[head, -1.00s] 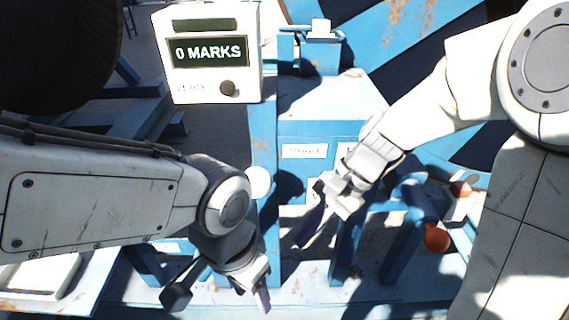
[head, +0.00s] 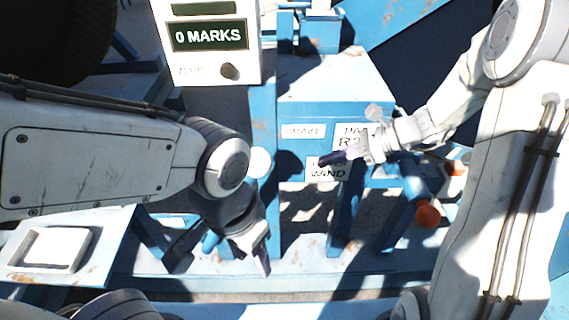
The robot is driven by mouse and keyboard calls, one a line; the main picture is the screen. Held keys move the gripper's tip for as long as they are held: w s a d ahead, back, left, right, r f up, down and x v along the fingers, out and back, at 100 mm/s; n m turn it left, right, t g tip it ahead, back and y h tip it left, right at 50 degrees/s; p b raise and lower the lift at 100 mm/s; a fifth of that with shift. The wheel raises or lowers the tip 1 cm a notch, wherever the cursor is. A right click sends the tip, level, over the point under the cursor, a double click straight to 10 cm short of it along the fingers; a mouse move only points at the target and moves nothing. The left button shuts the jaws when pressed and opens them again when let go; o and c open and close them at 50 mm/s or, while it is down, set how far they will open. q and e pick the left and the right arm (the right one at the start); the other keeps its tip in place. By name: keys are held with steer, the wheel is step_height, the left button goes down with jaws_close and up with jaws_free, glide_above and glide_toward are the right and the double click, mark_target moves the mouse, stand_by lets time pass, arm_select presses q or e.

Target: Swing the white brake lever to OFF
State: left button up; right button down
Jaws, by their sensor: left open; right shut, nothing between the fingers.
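A round white knob (head: 260,162), which looks like the end of the white brake lever, stands out from the blue frame, left of a faint label (head: 303,130) that reads BRAKE. The rest of the lever and any OFF mark cannot be made out. My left gripper (head: 262,262) is open, pointing down below the knob and apart from it. My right gripper (head: 330,160) is shut and empty, pointing left in front of the labelled panel, to the right of the knob.
A white counter box (head: 208,66) reading 0 MARKS stands above. An orange-red knob (head: 428,216) and another (head: 455,167) are at the right, near my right arm. A white tray (head: 48,250) lies at lower left. Blue frame posts (head: 345,220) stand below the panel.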

steer(key=w+a+f+p, duration=0.1)
steer(key=a+f+p, duration=0.2)
steer(key=a, duration=0.7)
steer(key=shift+w+a+f, duration=0.15)
steer(key=shift+w+f, duration=0.15)
steer(key=shift+w, duration=0.05)
